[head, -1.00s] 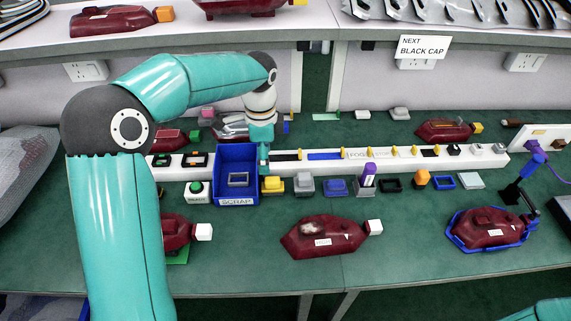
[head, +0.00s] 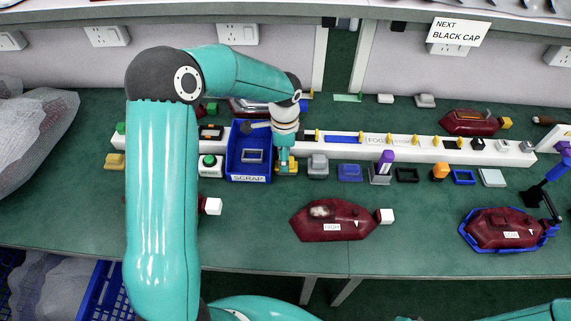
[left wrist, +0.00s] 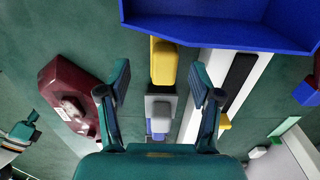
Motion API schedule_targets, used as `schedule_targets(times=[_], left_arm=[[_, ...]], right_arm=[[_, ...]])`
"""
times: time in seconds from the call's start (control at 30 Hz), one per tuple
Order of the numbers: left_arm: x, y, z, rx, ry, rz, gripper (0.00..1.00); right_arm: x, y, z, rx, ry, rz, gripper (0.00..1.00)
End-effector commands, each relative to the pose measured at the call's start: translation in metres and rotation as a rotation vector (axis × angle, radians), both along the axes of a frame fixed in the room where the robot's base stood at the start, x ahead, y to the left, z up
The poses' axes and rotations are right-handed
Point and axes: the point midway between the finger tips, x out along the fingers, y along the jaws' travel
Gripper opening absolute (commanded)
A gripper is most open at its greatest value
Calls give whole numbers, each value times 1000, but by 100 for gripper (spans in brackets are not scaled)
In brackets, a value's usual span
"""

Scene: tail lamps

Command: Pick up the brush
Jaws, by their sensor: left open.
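No brush shows clearly. An upright purple-topped piece (head: 386,158) stands in a grey holder in the head view's middle right; I cannot tell whether it is the brush. A small brown handle-like item (head: 544,120) lies at the far right, also too small to name. My left gripper (head: 285,168) points down over the yellow block (head: 293,169), just right of the scrap bin. In the left wrist view my left gripper (left wrist: 160,80) is open and empty, with the yellow block (left wrist: 163,62) and a grey block (left wrist: 160,105) below between its fingers. My right gripper is not in view.
The blue scrap bin (head: 249,179) is just left of the gripper. A white rail (head: 420,155) runs behind a row of small blocks. Dark red lamps lie in front (head: 335,220) and in a blue tray (head: 512,249). Green table is free between them.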

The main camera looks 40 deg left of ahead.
Motion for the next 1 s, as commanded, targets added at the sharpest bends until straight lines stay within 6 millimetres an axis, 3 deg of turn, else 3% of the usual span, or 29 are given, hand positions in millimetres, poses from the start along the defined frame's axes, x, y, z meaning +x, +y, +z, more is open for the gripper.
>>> schedule_targets(times=[0.17,0.4,0.7,0.77,1.0], left_arm=[[2,0,-13,0,4,-1,65],[6,1,-46,0,4,-1,65],[6,1,-53,-1,1,-1,65],[6,1,-53,-1,1,-1,58],[7,0,-53,0,0,-2,18]], right_arm=[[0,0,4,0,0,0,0],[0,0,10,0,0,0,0],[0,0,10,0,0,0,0],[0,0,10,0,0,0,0],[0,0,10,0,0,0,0]])
